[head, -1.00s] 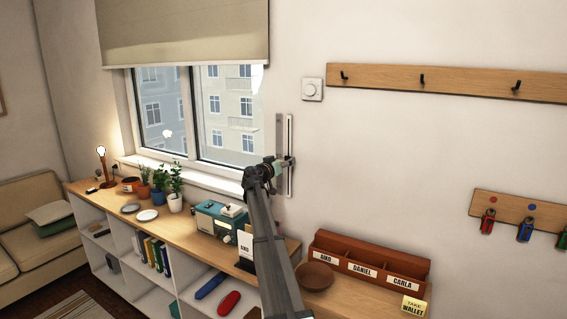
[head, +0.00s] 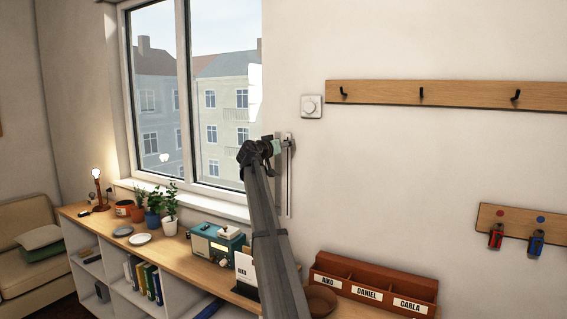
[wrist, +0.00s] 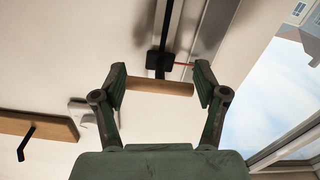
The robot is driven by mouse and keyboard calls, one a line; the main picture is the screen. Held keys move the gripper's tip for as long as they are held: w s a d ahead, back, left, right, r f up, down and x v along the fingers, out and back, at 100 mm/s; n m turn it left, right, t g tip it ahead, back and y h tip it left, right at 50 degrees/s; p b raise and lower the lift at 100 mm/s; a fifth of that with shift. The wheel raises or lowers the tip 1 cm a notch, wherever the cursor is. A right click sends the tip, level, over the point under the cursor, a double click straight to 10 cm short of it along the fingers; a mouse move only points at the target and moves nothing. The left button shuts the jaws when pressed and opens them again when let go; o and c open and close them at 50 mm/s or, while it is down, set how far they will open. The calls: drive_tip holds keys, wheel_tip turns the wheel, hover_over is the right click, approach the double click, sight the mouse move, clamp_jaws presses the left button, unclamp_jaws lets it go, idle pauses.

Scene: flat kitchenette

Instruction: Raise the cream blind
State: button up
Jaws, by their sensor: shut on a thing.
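The cream blind does not show in the head view; the window (head: 190,90) is uncovered as far as the view reaches, and its top is cut off. A vertical slide track (head: 289,195) is fixed to the wall just right of the window. My gripper (head: 279,147) is at the upper part of this track. In the wrist view, my gripper (wrist: 161,84) is shut on a short wooden handle (wrist: 160,88), one finger at each end. A black slider block (wrist: 160,63) sits on the track behind the handle. In the head view my arm hides the handle.

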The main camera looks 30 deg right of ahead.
drive_tip(key=shift+d+r, duration=0.1)
drive_tip(key=shift+r, duration=0.4)
drive_tip(key=o, duration=1.5)
drive_tip(key=shift+r, duration=0.1)
drive_tip(key=shift+o, duration=0.6)
drive_tip(key=shift+d, duration=0.15)
drive_tip(key=shift+s+a, duration=0.1)
drive_tip(key=shift+a, duration=0.1)
drive_tip(key=shift+s+a+f, duration=0.1)
drive_tip(key=shift+a+f, duration=0.1)
drive_tip(key=shift+a, duration=0.1)
drive_tip(key=v, duration=1.1)
